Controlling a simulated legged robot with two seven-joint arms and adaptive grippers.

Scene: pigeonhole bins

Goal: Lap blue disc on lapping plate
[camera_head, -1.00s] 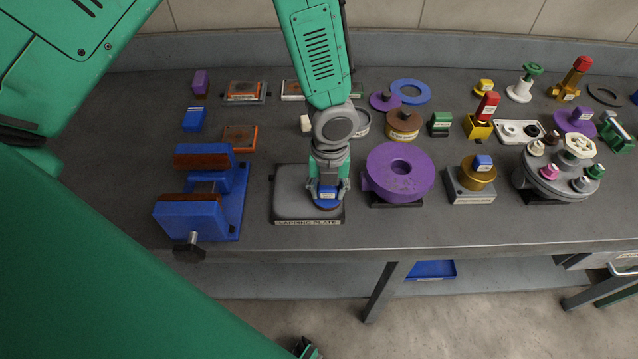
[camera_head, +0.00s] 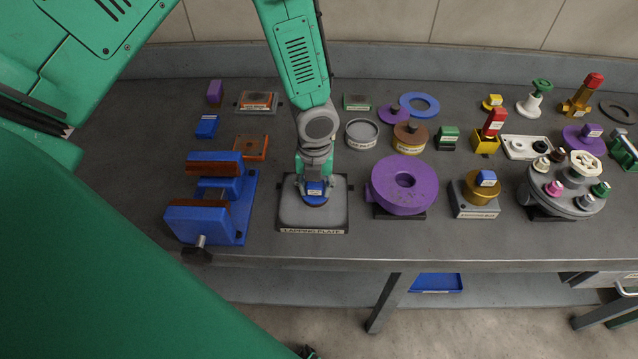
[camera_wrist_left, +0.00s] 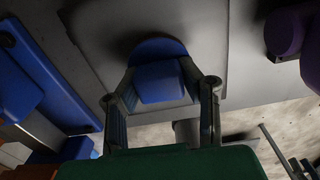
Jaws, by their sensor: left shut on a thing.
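The lapping plate (camera_head: 298,221) is a grey rounded square pad on a dark base with a front label, near the bench's front edge. The blue disc (camera_wrist_left: 157,48) has a blue block handle (camera_head: 315,188) on top. It is over the middle of the plate and appears flat on it; the contact line is hidden. My left gripper (camera_head: 314,190) points down and is shut on the handle, with one finger on each side in the left wrist view (camera_wrist_left: 160,88). My right gripper is not in view.
A blue vise (camera_head: 245,205) stands left of the plate, and a purple ring-shaped fixture (camera_head: 428,190) stands close on its right. A gold cylinder fixture (camera_head: 482,193) and a grey turret (camera_head: 560,198) are farther right. Several small blocks and discs lie behind. The front bench strip is clear.

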